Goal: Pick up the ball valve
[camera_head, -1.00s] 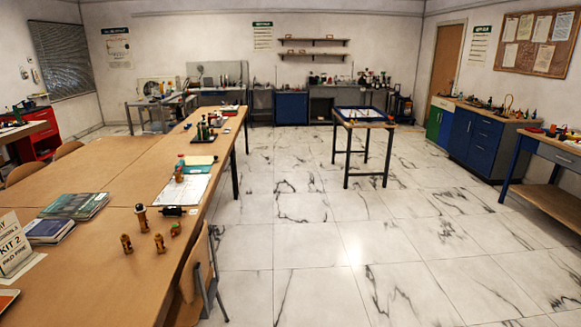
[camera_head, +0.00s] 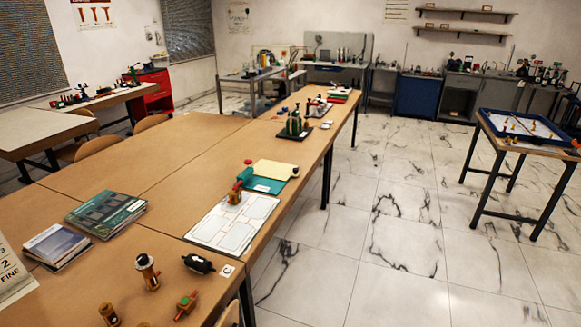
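No part is clearly recognisable as the ball valve at this size. One candidate is a small brass fitting with green and red parts (camera_head: 186,304), lying near the front edge of the long wooden table (camera_head: 150,165). A taller brass fitting with a dark and white top (camera_head: 147,271) and a brass plug-like piece (camera_head: 108,314) stand nearby. A black cylinder (camera_head: 198,264) lies beside them. My gripper is not in view.
Books (camera_head: 107,210) and a printed card (camera_head: 12,270) are at the left of the table. Green and yellow pads (camera_head: 273,171) and a dark device (camera_head: 294,125) are farther along. Right of the table is open marble floor (camera_head: 400,240), then a blue-rimmed stand (camera_head: 520,130).

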